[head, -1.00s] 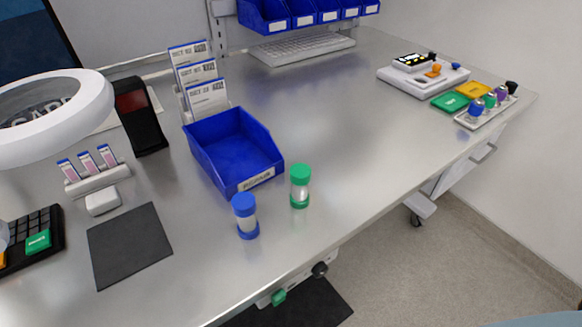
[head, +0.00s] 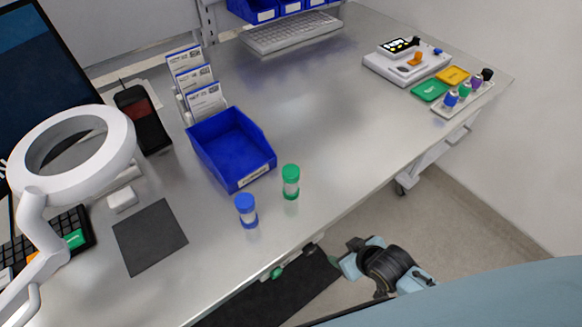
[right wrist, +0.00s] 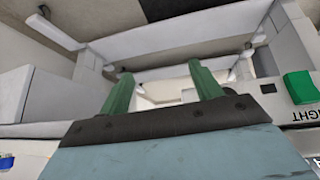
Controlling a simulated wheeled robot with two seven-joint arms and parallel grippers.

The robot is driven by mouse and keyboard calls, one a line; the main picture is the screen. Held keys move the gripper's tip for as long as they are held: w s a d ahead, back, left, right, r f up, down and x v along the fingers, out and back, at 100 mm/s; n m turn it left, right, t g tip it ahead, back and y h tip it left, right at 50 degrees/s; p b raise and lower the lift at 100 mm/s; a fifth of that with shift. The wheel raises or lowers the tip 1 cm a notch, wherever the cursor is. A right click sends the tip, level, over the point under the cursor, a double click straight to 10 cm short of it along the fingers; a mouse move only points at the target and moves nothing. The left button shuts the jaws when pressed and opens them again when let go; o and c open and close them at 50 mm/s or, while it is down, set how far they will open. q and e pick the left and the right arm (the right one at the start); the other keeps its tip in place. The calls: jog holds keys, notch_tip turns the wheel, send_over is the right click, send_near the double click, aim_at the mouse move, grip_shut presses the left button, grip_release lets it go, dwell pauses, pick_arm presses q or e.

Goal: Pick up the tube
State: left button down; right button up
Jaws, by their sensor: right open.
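My right gripper (head: 346,262) is low, beyond the bench's front edge, to the right of and below both tubes. In the right wrist view its two green fingers (right wrist: 158,90) are apart with nothing between them. No tube shows in that view. My left gripper is not in view.
The bench's front edge (head: 333,218) lies between my right gripper and the tubes. The bench's underside frame (right wrist: 170,50) fills the wrist view. A ring magnifier (head: 72,150) and dark mat (head: 150,237) are left. The bench right of the tubes is clear.

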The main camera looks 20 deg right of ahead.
jog(key=w+a+r+n+t+y+p, duration=0.1)
jog(key=a+r+p, duration=0.1)
jog(key=r, duration=0.7)
jog(key=w+a+r+t+y+p, duration=0.1)
jog(key=w+a+r+p, duration=0.1)
jog(key=r, duration=0.6)
jog(key=n+t+y, duration=0.2)
jog(key=t+y, duration=0.1)
jog(key=y, duration=0.1)
send_near(286, 173)
jog(key=w+f, duration=0.2)
jog(key=w+a+f, duration=0.1)
jog(key=w+f, duration=0.1)
jog(key=w, duration=0.1)
jog(key=shift+w+a+f, duration=0.1)
jog(key=shift+w+f, duration=0.1)
jog(key=shift+w, duration=0.05)
jog(key=shift+a+r+p+x, duration=0.1)
jog(key=shift+a+x, duration=0.05)
jog(key=shift+x, duration=0.75)
jog(key=shift+a+r+p+x, duration=0.1)
jog(key=shift+p+x, duration=0.05)
jog(key=shift+x, duration=0.7)
jog(key=shift+a+r+p+x, duration=0.1)
jog(key=shift+a+r+x, duration=0.05)
jog(key=shift+x, duration=0.75)
jog(key=shift+s, duration=0.15)
jog(key=c, duration=1.1)
